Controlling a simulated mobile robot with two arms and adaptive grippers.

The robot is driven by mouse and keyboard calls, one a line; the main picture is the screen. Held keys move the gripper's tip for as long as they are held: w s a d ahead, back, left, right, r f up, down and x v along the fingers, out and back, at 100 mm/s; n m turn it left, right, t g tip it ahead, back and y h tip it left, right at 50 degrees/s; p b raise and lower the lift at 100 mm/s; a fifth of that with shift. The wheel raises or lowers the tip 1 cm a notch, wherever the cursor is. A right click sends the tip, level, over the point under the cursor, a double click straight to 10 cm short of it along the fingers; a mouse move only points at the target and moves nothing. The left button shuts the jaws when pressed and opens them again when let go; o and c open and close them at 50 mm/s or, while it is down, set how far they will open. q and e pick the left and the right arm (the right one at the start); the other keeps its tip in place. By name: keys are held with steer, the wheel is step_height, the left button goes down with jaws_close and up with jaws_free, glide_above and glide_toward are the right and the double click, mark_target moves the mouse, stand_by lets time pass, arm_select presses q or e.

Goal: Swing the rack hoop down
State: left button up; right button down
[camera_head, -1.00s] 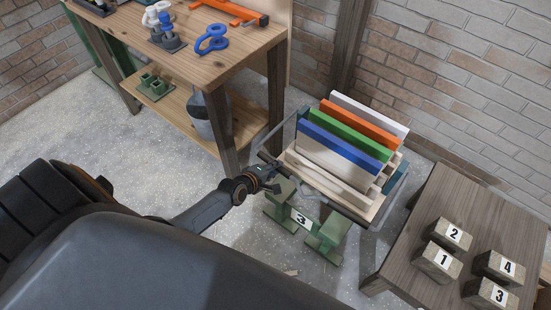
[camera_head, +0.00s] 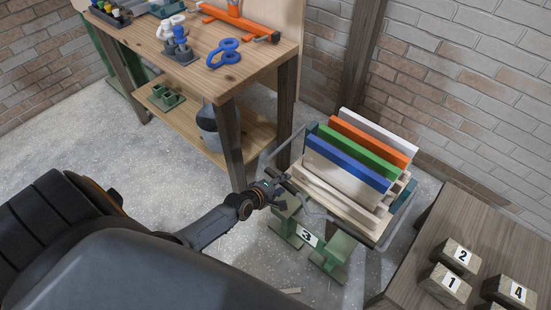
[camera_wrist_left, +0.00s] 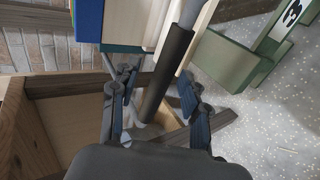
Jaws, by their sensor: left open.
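The rack hoop (camera_head: 270,151) is a thin grey tube frame at the left end of the rack. It leans out from the rack, with a dark sleeve on its outer bar. My left gripper (camera_head: 276,186) is at this bar. In the left wrist view, the dark sleeve (camera_wrist_left: 167,72) runs between the spread fingers of the left gripper (camera_wrist_left: 155,80), which is open around it. My right gripper is not in view.
A wooden workbench (camera_head: 188,62) with tools stands left of the rack, its near leg close to the hoop. A low wooden table (camera_head: 475,215) with numbered blocks is at right. Brick walls are behind. Speckled floor (camera_head: 190,190) is clear between my arm and the bench.

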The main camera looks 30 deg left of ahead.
arm_select(q)
steer(key=v, duration=1.2)
steer(key=shift+f, duration=0.1)
